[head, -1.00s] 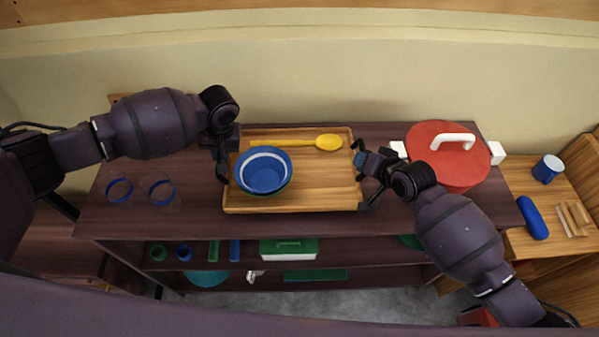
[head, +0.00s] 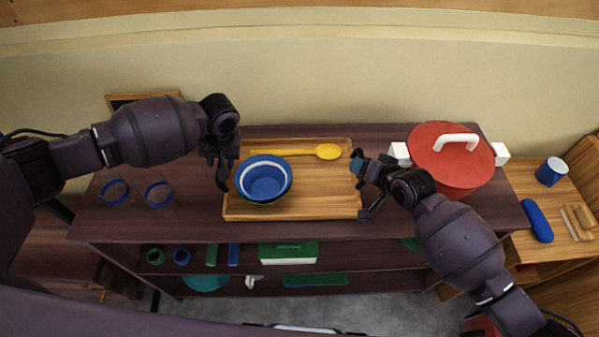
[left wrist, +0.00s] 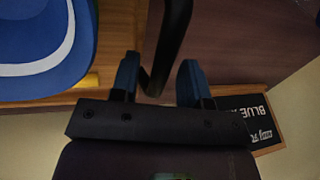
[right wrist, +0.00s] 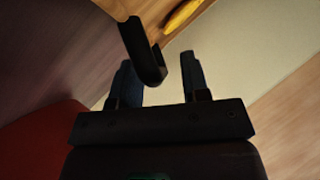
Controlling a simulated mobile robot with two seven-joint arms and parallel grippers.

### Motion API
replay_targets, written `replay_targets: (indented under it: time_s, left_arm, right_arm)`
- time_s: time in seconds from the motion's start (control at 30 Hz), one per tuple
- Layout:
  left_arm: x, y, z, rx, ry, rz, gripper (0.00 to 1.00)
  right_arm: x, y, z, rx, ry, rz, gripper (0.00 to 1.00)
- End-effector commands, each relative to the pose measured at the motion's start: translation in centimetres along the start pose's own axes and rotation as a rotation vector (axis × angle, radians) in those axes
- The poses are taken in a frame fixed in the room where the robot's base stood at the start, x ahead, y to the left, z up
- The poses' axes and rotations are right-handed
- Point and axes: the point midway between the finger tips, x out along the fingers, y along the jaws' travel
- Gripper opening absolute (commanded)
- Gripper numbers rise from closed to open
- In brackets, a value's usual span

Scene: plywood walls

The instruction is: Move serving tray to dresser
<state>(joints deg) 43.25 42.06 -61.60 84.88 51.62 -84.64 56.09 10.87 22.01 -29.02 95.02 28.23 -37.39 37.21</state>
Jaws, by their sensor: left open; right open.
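The wooden serving tray (head: 318,196) lies on the dark shelf top. A stack of blue bowls (head: 264,180) sits on its left part and a yellow spoon (head: 325,152) along its back edge. My left gripper (head: 222,180) is open at the tray's left edge; in the left wrist view its fingers (left wrist: 157,80) are apart, with the bowl (left wrist: 45,45) close by. My right gripper (head: 362,180) is open at the tray's right edge; in the right wrist view its fingers (right wrist: 158,82) are apart. I cannot tell whether any finger touches the tray.
A red pot (head: 440,165) with white handles stands close to my right gripper. Two clear glasses (head: 137,193) stand at the left. A wooden unit at the right holds a blue mug (head: 551,171) and a blue case (head: 537,220). Lower shelves hold green and blue items.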

Motion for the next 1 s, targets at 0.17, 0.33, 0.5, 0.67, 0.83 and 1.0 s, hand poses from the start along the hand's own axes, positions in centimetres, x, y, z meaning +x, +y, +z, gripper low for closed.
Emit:
replay_targets:
  time_s: [0.17,0.33,0.5,0.67,0.83,1.0]
  left_arm:
    - [-1.3,0.1,-0.1,0.001,0.002,0.002,0.42]
    - [-4.3,0.0,-0.1,0.002,0.004,0.002,0.42]
    - [-7.6,0.0,0.0,0.001,0.003,0.002,0.42]
    - [-10.1,0.0,0.0,0.001,0.002,0.001,0.42]
    - [-11.6,0.0,0.0,0.001,0.001,0.001,0.42]
    - [-12.0,0.0,0.0,-0.001,0.001,0.001,0.42]
  right_arm:
    - [0.0,0.0,0.0,0.0,0.0,0.0,0.42]
    - [0.0,0.0,0.0,0.0,0.0,0.0,0.42]
    - [0.0,0.0,0.0,0.0,0.0,0.0,0.42]
    - [0.0,0.0,0.0,0.0,0.0,0.0,0.42]
    - [0.0,0.0,0.0,0.0,0.0,0.0,0.42]
    - [-0.5,0.1,0.1,0.001,-0.001,0.001,0.42]
